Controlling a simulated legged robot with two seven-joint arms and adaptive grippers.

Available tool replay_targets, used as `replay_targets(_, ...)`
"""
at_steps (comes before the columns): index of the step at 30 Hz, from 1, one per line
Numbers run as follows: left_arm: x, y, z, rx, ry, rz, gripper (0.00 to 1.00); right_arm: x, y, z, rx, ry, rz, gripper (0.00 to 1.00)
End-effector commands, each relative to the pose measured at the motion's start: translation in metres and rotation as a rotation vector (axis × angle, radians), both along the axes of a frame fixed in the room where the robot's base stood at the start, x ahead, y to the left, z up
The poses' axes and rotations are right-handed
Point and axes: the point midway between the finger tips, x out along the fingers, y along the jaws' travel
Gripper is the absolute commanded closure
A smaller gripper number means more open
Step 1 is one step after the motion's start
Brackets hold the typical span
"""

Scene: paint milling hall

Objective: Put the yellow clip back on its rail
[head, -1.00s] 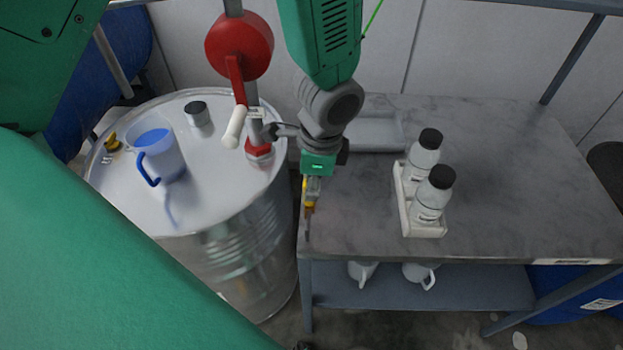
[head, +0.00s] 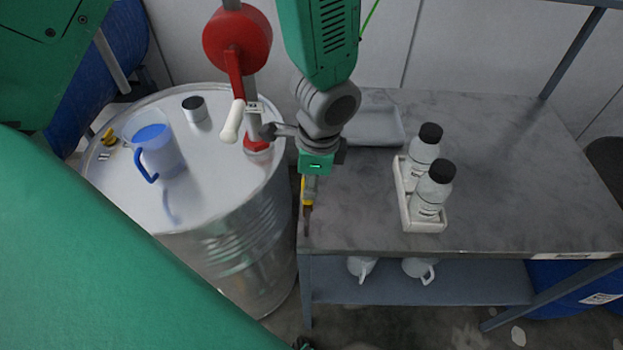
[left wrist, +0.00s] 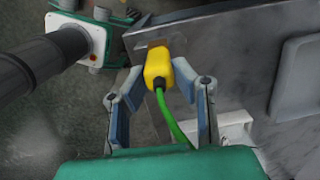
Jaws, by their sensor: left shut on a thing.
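My left gripper (head: 308,194) points down over the left edge of the steel table. It is shut on the yellow clip (left wrist: 158,66), which sits between its two fingertips in the left wrist view. A green cable (left wrist: 170,118) runs from the clip back toward the gripper's palm. In the head view only a thin yellow part of the clip (head: 304,192) shows, with a narrow brownish piece below it at the table's edge. I cannot clearly make out the rail or whether the clip touches it. My right gripper is not in view.
The table (head: 500,200) carries a white rack (head: 424,225) with two black-capped bottles and a shallow grey tray (head: 380,128). A steel drum (head: 235,225) stands close on the left, with a blue jug (head: 160,155) on top. A red pump part (head: 250,40) rises beside my left arm.

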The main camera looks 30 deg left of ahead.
Motion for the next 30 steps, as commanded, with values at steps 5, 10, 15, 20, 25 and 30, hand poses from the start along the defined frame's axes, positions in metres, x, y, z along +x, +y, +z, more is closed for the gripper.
replay_targets(5,0.001,0.0,-0.005,-0.002,-0.002,0.0,1.0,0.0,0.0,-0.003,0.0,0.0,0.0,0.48)
replay_targets(10,0.001,0.0,-0.009,-0.001,-0.002,0.0,1.0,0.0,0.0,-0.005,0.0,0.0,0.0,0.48)
replay_targets(15,0.001,0.0,-0.013,-0.001,-0.002,0.0,1.0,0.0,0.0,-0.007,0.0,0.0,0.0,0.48)
replay_targets(20,0.001,0.001,-0.017,-0.001,-0.003,0.0,1.0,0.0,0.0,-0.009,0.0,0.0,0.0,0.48)
replay_targets(25,0.001,0.001,-0.022,-0.001,-0.002,0.0,1.0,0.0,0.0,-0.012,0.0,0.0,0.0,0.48)
replay_targets(30,0.0,0.001,-0.026,-0.001,-0.002,0.0,1.0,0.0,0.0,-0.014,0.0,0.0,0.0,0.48)
